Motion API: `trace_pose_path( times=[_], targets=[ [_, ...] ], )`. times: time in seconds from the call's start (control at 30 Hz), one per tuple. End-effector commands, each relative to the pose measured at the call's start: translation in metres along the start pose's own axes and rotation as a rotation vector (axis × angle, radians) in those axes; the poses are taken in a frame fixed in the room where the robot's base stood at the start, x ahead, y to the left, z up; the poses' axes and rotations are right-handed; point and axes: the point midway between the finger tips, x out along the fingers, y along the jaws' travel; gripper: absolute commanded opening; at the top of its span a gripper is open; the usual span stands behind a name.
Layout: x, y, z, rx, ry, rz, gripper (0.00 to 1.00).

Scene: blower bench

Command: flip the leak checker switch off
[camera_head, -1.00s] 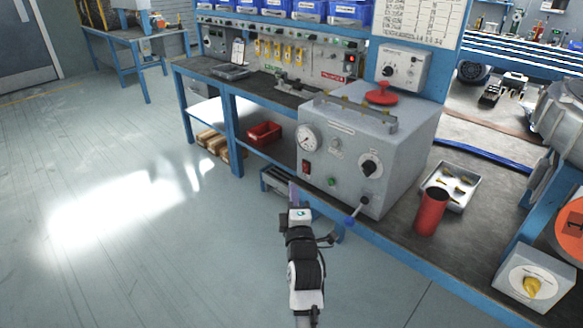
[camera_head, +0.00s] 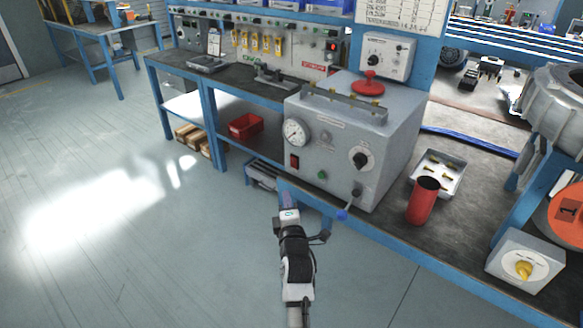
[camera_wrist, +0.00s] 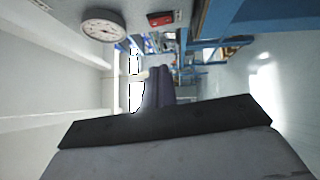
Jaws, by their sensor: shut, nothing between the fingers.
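The leak checker (camera_head: 330,180) is a grey box with a dial gauge (camera_head: 296,132) and black knob on its front, at the bench edge. Its red rocker switch (camera_head: 294,161) sits below the gauge, left of a green button. Which way the rocker is tipped is too small to tell. My gripper (camera_head: 287,200) is shut and empty, below the switch in the head view and apart from it. In the wrist view, the gauge (camera_wrist: 103,25) and red switch (camera_wrist: 161,18) show along the top, and my gripper's purple-grey fingers (camera_wrist: 160,88) are near the middle.
A red cup (camera_head: 423,201) and a tray of brass parts (camera_head: 453,187) stand to the right. The floor at left is clear.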

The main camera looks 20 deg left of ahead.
Motion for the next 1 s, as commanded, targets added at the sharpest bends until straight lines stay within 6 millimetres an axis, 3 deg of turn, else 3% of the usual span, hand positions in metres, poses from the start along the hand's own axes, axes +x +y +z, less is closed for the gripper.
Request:
trace_pose_path(
  times=[0.17,0.93,1.0],
  targets=[
    [0.020,0.008,0.000,-0.005,0.004,-0.001,0.00],
    [0.097,0.003,-0.003,0.000,0.005,0.003,0.00],
    [0.106,0.005,0.011,-0.002,0.000,0.001,0.00]
  ],
)
